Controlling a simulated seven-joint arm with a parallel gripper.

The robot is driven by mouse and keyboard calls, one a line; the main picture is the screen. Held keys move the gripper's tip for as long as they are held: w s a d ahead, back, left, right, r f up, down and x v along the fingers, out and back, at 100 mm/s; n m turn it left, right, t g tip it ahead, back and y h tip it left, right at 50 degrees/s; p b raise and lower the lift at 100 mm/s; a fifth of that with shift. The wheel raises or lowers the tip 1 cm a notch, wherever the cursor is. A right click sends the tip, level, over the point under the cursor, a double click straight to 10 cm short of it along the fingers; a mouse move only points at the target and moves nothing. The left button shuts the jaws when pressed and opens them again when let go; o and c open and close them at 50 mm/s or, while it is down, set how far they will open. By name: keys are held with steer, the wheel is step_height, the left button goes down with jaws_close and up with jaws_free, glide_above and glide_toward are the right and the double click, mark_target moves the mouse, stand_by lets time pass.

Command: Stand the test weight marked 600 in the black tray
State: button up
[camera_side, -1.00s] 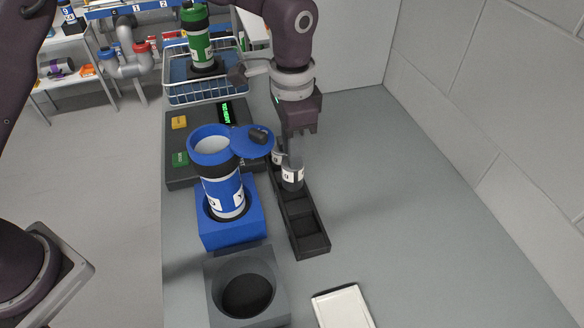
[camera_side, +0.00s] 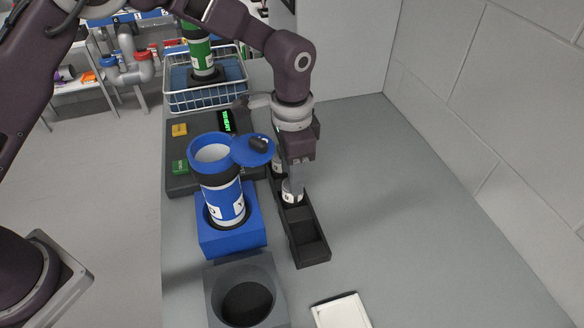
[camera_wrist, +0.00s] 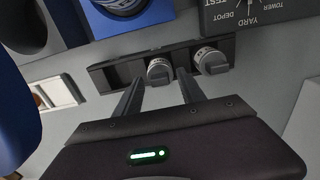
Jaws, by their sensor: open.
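The black tray (camera_side: 311,253) is a long narrow row of compartments on the grey bench; it also crosses the wrist view (camera_wrist: 104,78). A small weight with a pale label (camera_side: 291,195) stands upright in a middle compartment; it shows in the wrist view (camera_wrist: 160,72) between my finger ends. A second weight (camera_side: 277,165) stands in the far part of the tray, partly hidden, and shows at right in the wrist view (camera_wrist: 212,60). I cannot read either marking. My gripper (camera_side: 291,182) is open, pointing down, with its fingers either side of the nearer weight. Whether they touch it is unclear.
A blue tube with an open lid (camera_side: 224,195) stands in a blue holder left of the tray. Near it are a grey empty holder (camera_side: 246,272), a dark button panel (camera_side: 185,185), a wire basket (camera_side: 205,98) and a white tray (camera_side: 341,312). The bench right is clear.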

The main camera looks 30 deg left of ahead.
step_height(320, 180, up, 12)
steer(key=shift+r, duration=0.15)
steer(key=s+a+r+n+t, duration=0.3)
steer(key=s+a+r+n, duration=0.2)
steer(key=s+a+r, duration=0.75)
steer(key=s+a+f+n+t, duration=0.1)
steer(key=s+a+f+n, duration=0.1)
steer(key=s, duration=0.5)
steer(key=s+a+f+n+t, duration=0.1)
steer(key=s+a+f+n, duration=0.1)
steer(key=s, duration=0.4)
steer(key=shift+s+a+f+t, duration=0.35)
steer(key=shift+a+f, duration=0.25)
steer(key=shift+a, duration=0.65)
